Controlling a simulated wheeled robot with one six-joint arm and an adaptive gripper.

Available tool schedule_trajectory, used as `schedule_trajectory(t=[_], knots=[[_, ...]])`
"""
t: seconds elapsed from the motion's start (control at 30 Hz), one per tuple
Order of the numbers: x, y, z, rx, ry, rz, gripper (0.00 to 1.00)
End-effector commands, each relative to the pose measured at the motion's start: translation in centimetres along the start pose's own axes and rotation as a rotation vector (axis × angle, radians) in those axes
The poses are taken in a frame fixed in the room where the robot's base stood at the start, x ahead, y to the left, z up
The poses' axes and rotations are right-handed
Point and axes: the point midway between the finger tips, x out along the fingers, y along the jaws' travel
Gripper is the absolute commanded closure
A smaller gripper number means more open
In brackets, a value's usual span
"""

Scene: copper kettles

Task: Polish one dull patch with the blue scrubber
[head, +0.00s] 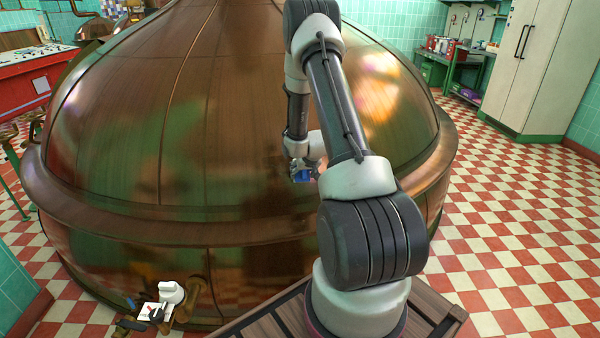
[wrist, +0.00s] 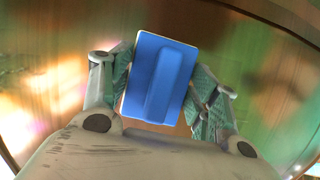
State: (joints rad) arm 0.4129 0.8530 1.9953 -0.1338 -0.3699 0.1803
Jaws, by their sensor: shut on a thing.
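The blue scrubber (wrist: 160,80) is a rectangular block with a raised grip along its back. My gripper (wrist: 160,92) is shut on it, with a finger on each side. In the head view the scrubber (head: 303,175) is a small blue shape, mostly hidden by my arm, close to the copper kettle (head: 215,120). I cannot tell whether its face touches the copper. The kettle's dome shows brownish and greenish areas with bright reflections. I cannot tell a dull patch apart from the reflections.
The kettle's thick copper rim (head: 180,228) curves below the dome. A valve with a white handle (head: 171,293) sits low at the front left. A green workbench (head: 455,70) and a pale cabinet (head: 535,60) stand at the back right. The checkered floor (head: 520,210) at the right is clear.

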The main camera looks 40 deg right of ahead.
Motion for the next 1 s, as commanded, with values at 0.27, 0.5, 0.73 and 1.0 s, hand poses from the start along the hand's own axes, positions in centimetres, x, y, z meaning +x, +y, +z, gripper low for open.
schedule_trajectory(t=[0.27, 0.5, 0.73, 1.0], knots=[[0.3, -2.0, -0.1, -0.002, 0.002, -0.003, 0.69], [0.5, -3.8, -0.1, -0.004, 0.005, -0.004, 0.68], [0.5, -5.0, -0.1, -0.007, 0.006, -0.005, 0.68], [0.5, -7.3, 0.2, -0.006, 0.006, -0.005, 0.69]])
